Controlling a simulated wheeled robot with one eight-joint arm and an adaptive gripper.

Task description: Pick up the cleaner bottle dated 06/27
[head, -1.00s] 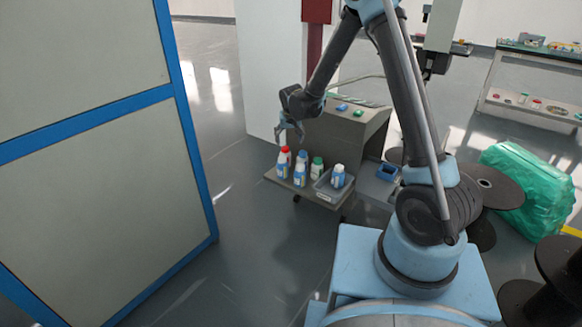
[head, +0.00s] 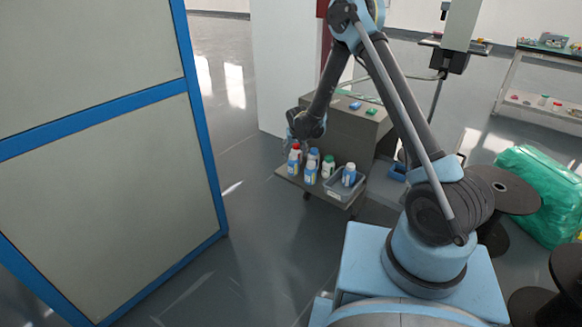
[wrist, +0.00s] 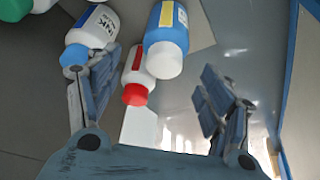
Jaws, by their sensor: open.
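Several bottles stand on a small shelf (head: 287,176). They include a red-capped bottle (head: 294,161), a blue-and-white bottle (head: 310,174) and a green-capped bottle (head: 328,167). No date is readable, so I cannot tell which one is 06/27. My gripper (wrist: 160,75) is open and empty. In the wrist view, the red-capped bottle (wrist: 138,70) and a blue bottle with a white cap (wrist: 166,38) lie between its fingers' directions. A white bottle with a blue cap (wrist: 92,33) is beside the left finger. In the head view, my gripper is close above the bottles and partly hidden.
A grey bin (head: 341,190) on the shelf holds another blue-and-white bottle (head: 349,174). A grey machine (head: 350,135) stands behind the shelf. A blue-framed panel (head: 150,180) stands to the left, with open floor between. Dark spools (head: 505,190) and a green wrapped bundle (head: 540,195) are right.

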